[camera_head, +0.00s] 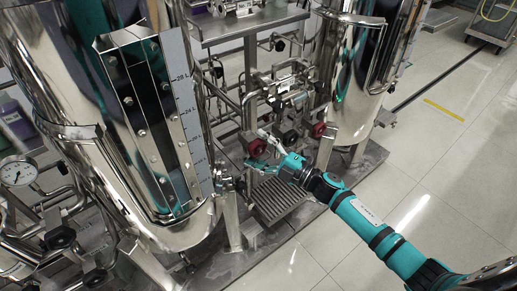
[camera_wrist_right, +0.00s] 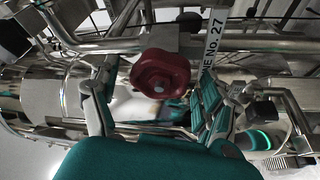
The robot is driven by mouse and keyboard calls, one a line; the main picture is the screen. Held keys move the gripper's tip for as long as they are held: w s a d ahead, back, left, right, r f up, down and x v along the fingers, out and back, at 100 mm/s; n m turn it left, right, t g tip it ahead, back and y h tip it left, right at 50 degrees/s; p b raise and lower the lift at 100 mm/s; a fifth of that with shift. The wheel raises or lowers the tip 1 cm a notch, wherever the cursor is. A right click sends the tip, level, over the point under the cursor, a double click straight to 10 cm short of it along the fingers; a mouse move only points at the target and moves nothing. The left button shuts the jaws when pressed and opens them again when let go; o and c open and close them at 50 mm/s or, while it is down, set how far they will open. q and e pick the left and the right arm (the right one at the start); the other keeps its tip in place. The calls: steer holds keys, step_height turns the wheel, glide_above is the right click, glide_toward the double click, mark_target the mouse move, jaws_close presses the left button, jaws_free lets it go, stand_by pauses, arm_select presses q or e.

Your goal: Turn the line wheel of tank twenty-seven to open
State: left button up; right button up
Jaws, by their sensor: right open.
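A dark red line wheel (camera_wrist_right: 160,72) sits on a steel pipe in the right wrist view. A white tag (camera_wrist_right: 213,36) reading "NE No. 27", its start cut off, hangs beside it. My right gripper (camera_wrist_right: 165,92) is open, one finger left and one right of the wheel, with no clear contact on it. In the head view my right gripper (camera_head: 262,151) reaches in from the lower right to a red wheel (camera_head: 256,147) low between the two tanks. The gripper hides part of the pipework there. My left gripper is not in view.
A large steel tank (camera_head: 75,110) with a level scale stands left, a second tank (camera_head: 350,75) right. Another red wheel (camera_head: 319,130) and a dark knob (camera_head: 290,138) sit close to my right gripper. A pressure gauge (camera_head: 17,171) is far left.

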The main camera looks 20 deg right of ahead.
steer(key=v, duration=1.2)
